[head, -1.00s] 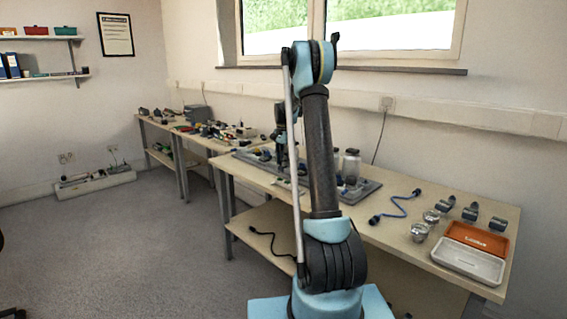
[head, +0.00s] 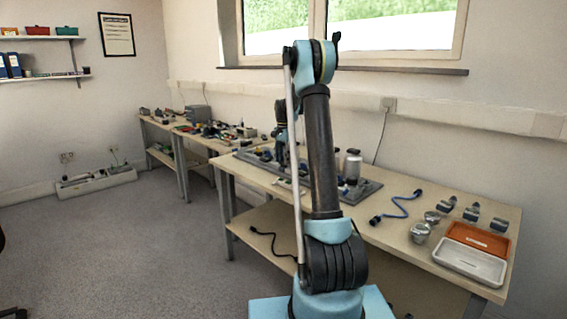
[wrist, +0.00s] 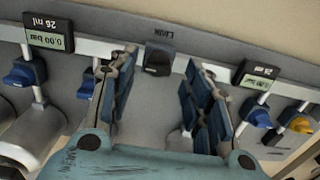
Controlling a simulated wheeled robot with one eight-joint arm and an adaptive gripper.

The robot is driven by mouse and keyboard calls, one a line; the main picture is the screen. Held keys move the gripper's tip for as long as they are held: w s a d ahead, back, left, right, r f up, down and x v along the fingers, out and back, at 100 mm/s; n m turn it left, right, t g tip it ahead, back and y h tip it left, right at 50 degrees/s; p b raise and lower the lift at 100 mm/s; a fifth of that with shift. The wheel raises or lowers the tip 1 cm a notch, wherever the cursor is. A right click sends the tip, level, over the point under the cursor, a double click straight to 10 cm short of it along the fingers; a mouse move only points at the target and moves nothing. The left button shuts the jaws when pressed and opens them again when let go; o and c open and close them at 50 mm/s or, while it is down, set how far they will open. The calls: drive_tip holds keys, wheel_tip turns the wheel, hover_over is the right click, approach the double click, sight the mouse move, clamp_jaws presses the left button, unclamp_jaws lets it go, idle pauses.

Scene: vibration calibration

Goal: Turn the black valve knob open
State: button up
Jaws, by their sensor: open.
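My gripper (wrist: 160,76) is open, with one blue-padded finger on each side of the knob in the picture. The knob shows in the gap near the fingertips, and nothing is held. I cannot tell whether the fingers reach around it or stop short. In the head view, the panel (head: 366,190) lies on the workbench, partly hidden behind my arm. The knob cannot be made out there.
Blue valve knobs (wrist: 25,74) and (wrist: 254,112) flank the gripper, with another blue knob (wrist: 87,86) close to the left finger. A yellow knob (wrist: 299,123) is at far right. Displays (wrist: 48,36) stand above. The bench (head: 395,243) holds a blue cable, jars and trays.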

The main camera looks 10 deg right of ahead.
wheel_tip(320, 180, up, 11)
idle(0.4)
drive_tip(key=shift+f, duration=0.1)
